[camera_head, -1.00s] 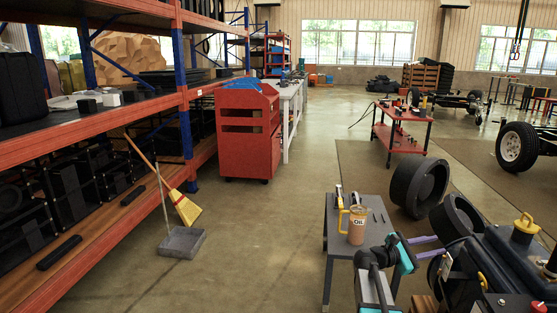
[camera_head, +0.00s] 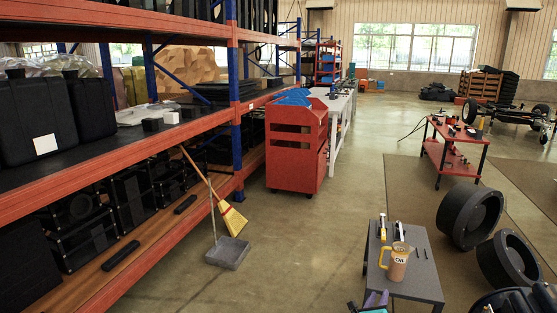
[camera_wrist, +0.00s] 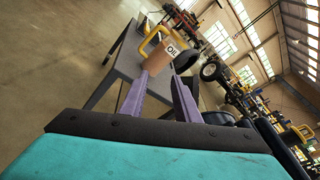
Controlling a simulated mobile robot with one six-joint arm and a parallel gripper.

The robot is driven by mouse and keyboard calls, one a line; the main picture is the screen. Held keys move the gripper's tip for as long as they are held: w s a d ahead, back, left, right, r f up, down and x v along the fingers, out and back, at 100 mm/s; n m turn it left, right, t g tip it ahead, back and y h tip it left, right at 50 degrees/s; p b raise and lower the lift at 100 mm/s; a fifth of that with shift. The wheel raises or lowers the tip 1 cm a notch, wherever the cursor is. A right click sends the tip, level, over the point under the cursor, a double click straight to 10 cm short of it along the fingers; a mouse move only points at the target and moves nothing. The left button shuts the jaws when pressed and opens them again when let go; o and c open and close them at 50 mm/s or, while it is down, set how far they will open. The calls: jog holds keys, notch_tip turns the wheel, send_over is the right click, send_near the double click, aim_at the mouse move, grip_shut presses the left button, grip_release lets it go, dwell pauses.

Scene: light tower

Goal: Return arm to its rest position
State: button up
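My gripper (camera_head: 376,298) shows at the bottom edge of the head view, mostly cut off by the frame. In the wrist view its two purple fingers (camera_wrist: 160,84) are spread apart with nothing held between them. A tan oil jug (camera_head: 398,265) with a yellow handle stands upright on a small grey table (camera_head: 425,277). The jug (camera_wrist: 162,53) also shows in the wrist view, beyond the fingertips. The gripper is on the near side of the table in the head view, apart from the jug.
Two black tires (camera_head: 470,217) stand right of the table. A red shelf rack (camera_head: 120,150) runs along the left, with a broom (camera_head: 232,220) and dustpan (camera_head: 228,253) before it. A red cabinet (camera_head: 297,150) and red cart (camera_head: 455,155) stand farther back. The floor between is clear.

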jog(key=s+a+f+n+g+y+p, duration=0.1)
jog(key=s+a+f+n+y+p, duration=0.25)
jog(key=a+f+n, duration=0.35)
jog(key=s+a+f+n+g+y+p, duration=0.1)
jog(key=s+a+f+n+y+p, duration=0.25)
jog(key=a, duration=0.55)
jog(key=s+a+f+n+g+y, duration=0.2)
jog(key=s+a+f+n+g, duration=0.15)
jog(key=s, duration=0.25)
jog(key=s+a+f+n+g+y, duration=0.1)
jog(key=s+a+f+n+g, duration=0.15)
jog(key=s+n, duration=0.3)
jog(key=s+a+f+n+g+p, duration=0.1)
jog(key=s+f+n+g, duration=0.2)
jog(key=s, duration=0.5)
jog(key=s+f+n+g, duration=0.15)
jog(key=s+n, duration=0.25)
jog(key=s, duration=0.4)
jog(key=s+d+r+n+g, duration=0.1)
jog(key=s+n+g, duration=0.2)
jog(key=s, duration=0.3)
jog(key=s+d+r+n+g+h, duration=0.1)
jog(key=s+d+r+n+g, duration=0.1)
jog(key=s+n, duration=0.4)
jog(key=shift+s+g, duration=0.25)
jog(key=shift+g, duration=0.5)
jog(key=shift+r, duration=0.1)
